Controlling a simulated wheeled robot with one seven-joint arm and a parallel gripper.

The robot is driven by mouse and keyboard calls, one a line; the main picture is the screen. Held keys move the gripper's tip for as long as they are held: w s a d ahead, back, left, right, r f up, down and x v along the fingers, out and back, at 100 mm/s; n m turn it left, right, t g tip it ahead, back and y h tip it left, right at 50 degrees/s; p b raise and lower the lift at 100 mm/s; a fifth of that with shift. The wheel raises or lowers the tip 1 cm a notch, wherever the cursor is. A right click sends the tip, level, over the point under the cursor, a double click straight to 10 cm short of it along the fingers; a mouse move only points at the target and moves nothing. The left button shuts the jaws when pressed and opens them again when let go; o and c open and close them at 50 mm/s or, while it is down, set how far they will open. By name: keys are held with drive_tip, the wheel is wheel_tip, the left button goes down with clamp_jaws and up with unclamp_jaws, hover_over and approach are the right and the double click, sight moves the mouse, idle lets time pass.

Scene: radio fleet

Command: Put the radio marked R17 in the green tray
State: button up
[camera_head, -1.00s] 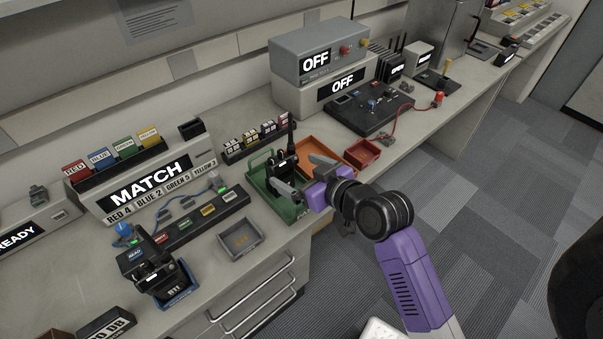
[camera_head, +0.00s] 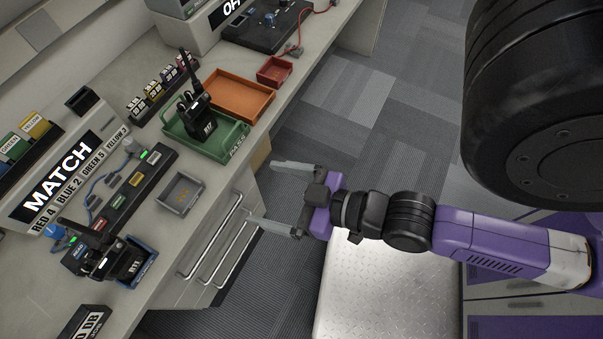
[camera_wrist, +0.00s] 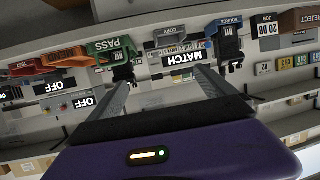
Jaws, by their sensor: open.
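A black radio (camera_head: 200,118) stands in the green tray (camera_head: 236,149), antenna pointing up; its small label seems to read R17. In the wrist view, the radio (camera_wrist: 122,74) shows upside down at the green tray (camera_wrist: 108,55), which is marked PASS. My gripper (camera_head: 261,195) is open and empty, out past the bench's front edge and clear of the radio and tray. In the wrist view, both fingers of my gripper (camera_wrist: 160,82) are spread with nothing between them.
Another black radio (camera_head: 108,254) sits in a blue tray (camera_head: 148,270) nearer the front. An orange tray (camera_head: 262,91), a small red tray (camera_head: 274,72) and a grey tray (camera_head: 180,196) lie near the bench edge. Floor right of the bench is open.

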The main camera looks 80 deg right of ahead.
drive_tip(key=s+a+r+n+y, duration=0.1)
drive_tip(key=s+a+r+y, duration=0.1)
drive_tip(key=s, duration=0.4)
drive_tip(key=shift+s+a+r+t, duration=0.15)
drive_tip(key=shift+a+r+t, duration=0.15)
drive_tip(key=shift+a+r, duration=0.65)
drive_tip(key=shift+a+f, duration=0.1)
